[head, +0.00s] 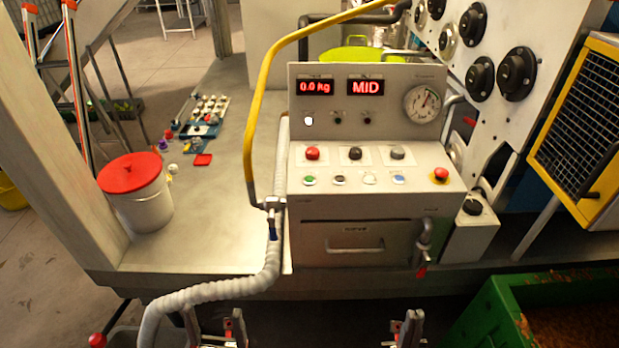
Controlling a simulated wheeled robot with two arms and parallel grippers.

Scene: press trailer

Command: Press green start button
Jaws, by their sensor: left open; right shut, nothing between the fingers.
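The green button (309,181) is at the left end of the lower row on the sloped front of the grey control box (300,233). A red knob (312,153) stands just above it, and a black button (339,180) is to its right. My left gripper (215,332) is at the bottom edge, below and left of the box, open, with its fingers apart. My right gripper (409,328) is at the bottom edge, below and right of the green button, shut and empty. Both grippers are well apart from the panel and partly cut off by the frame.
A white corrugated hose (208,289) and yellow pipe (249,130) run along the box's left side. A red-lidded white bucket (138,197) stands left. A red emergency button (440,174) is at the panel's right end. A green crate (487,309) is lower right.

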